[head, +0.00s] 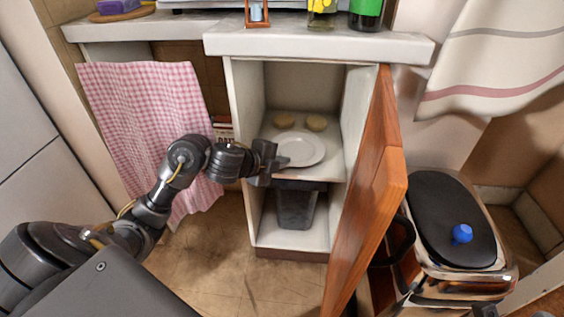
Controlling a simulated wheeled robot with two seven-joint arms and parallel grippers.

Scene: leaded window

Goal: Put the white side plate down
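The white side plate (303,148) lies flat in the upper compartment of the open cupboard, in front of two round tan items. It is level and at or just above the shelf (325,172); I cannot tell whether it touches. My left gripper (275,157) reaches in from the left at shelf height. Its dark fingers are closed about the plate's left rim and hide that part of it. My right gripper is not in view.
The two tan items (316,122) sit at the back of the shelf. The wooden door (372,190) stands open on the right. A dark bin (296,208) stands in the compartment below. A black-lidded metal bin (455,225) with a blue knob stands at right.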

